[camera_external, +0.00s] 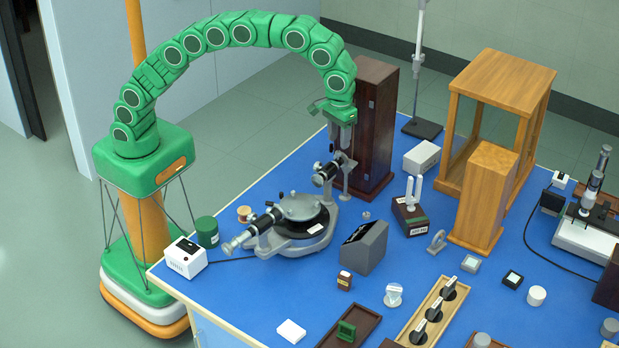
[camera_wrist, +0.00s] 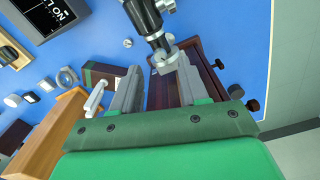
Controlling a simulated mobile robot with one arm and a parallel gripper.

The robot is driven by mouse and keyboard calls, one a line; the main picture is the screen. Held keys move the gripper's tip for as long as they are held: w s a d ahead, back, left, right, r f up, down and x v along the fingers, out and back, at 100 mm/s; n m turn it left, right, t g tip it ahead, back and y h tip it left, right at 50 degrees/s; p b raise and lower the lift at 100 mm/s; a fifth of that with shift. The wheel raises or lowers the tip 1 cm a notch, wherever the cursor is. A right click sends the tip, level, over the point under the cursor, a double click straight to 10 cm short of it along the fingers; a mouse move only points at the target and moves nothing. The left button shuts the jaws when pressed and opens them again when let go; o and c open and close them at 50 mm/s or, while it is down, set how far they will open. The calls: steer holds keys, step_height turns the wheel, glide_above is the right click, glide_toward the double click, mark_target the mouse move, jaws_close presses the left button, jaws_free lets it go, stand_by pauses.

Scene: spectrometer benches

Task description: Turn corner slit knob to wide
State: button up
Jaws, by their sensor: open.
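The spectrometer (camera_external: 298,222) stands on the near left part of the blue bench, with a round table and two black-and-silver tubes. One tube (camera_external: 328,172) points toward the dark wooden cabinet; in the wrist view this black tube (camera_wrist: 148,22) ends in a silver fitting (camera_wrist: 166,60). This fitting appears to be the slit end; I cannot clearly pick out its knob or setting. My gripper (camera_external: 342,146) points down above that tube end. In the wrist view, my gripper (camera_wrist: 159,68) is open, with the silver fitting in line with the gap between its fingers. Contact cannot be told.
The tall dark wooden cabinet (camera_external: 376,120) stands close behind my gripper. A dark box with a white upright part (camera_external: 410,212) is to the right. A grey sloped box (camera_external: 363,248) stands in front.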

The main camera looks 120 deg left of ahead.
mark_target(338, 152)
steer(key=shift+f, duration=1.95)
jaws_close()
